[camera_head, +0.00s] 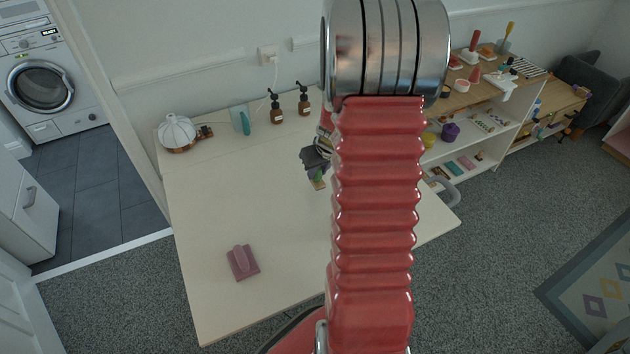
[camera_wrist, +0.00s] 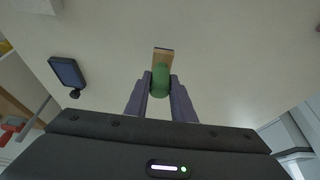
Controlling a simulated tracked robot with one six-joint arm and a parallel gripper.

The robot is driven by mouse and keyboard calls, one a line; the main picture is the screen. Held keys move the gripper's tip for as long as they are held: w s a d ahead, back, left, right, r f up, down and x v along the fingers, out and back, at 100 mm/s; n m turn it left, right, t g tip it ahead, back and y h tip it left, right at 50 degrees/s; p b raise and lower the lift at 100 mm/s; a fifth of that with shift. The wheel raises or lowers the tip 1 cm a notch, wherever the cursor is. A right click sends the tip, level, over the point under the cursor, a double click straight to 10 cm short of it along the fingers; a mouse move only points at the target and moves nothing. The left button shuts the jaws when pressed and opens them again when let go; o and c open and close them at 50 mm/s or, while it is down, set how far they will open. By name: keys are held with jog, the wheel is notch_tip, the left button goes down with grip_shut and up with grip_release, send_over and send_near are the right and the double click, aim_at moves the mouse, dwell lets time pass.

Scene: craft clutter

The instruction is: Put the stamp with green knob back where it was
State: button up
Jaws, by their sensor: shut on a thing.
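The stamp with green knob shows in the wrist view with its green knob (camera_wrist: 160,80) between my gripper's fingers (camera_wrist: 160,95) and its wooden base (camera_wrist: 163,56) beyond them. In the head view the stamp (camera_head: 319,184) hangs at the tip of my gripper (camera_head: 316,166), over the white table (camera_head: 235,205). My gripper is shut on the knob. I cannot tell how far the base is above the tabletop. My arm hides part of the table behind it.
A pink block with a raised handle (camera_head: 242,262) lies at the table's front left. A white ribbed object (camera_head: 176,131), a teal item (camera_head: 244,122) and brown pump bottles (camera_head: 277,112) stand at the back. Shelves (camera_head: 480,125) with craft items stand right. The table's left middle is clear.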

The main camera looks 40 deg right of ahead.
aim_at(318, 179)
jog(key=shift+f, duration=1.85)
jog(key=o, duration=0.8)
jog(key=shift+f, duration=0.1)
jog(key=shift+o, duration=0.2)
jog(key=v, duration=1.2)
jog(key=shift+a, duration=0.1)
